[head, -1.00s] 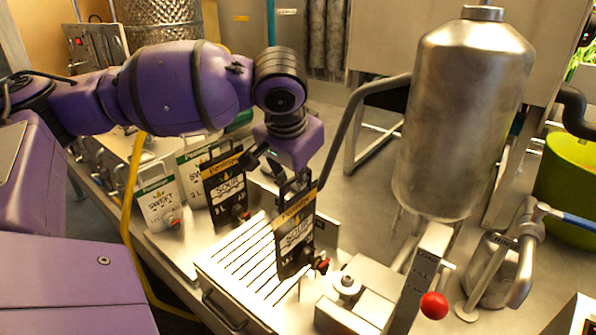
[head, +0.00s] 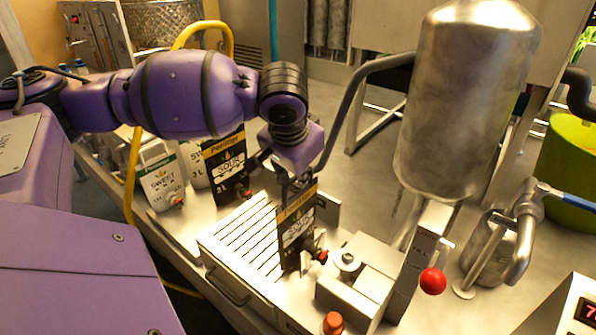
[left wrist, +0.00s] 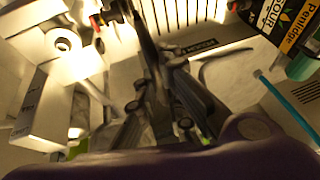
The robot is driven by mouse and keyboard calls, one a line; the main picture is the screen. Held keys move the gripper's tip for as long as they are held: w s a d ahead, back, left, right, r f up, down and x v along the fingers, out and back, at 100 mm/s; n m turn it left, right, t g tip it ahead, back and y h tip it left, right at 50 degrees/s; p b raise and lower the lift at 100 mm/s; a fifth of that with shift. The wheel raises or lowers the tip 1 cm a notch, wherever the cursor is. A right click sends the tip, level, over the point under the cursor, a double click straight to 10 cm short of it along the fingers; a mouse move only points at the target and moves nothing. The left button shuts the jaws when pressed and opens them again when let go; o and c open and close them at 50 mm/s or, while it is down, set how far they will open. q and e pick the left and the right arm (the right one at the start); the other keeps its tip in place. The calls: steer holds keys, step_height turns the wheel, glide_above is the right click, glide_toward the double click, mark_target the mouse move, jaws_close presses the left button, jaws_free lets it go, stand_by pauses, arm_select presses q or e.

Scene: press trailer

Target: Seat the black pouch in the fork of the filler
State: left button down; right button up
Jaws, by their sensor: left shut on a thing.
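The black pouch (head: 296,232), with an orange band, a white label and a red-capped spout (head: 321,256), hangs roughly upright from my left gripper (head: 291,184). The gripper is shut on its top edge. In the left wrist view the gripper fingers (left wrist: 165,105) hold the pouch, seen nearly edge-on. The filler has a steel tank (head: 462,110), a lever with a red ball (head: 432,281) and a metal block with a round knob (head: 347,261). The spout is close to the left of this block. The fork is mostly hidden; I cannot tell whether the spout touches it. My right gripper is out of view.
A slatted steel tray (head: 235,243) lies left of the held pouch. Another black pouch (head: 224,165) and white pouches (head: 162,180) stand behind it. An orange-red knob (head: 333,322) is at the front. A yellow hose (head: 133,180) runs at the left.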

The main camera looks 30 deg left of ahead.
arm_select(q)
steer(key=shift+f, duration=0.2)
stand_by(0.5)
steer(key=shift+f, duration=0.45)
steer(key=c, duration=1.8)
jaws_free()
steer(key=shift+c, duration=0.2)
steer(key=shift+o, duration=0.2)
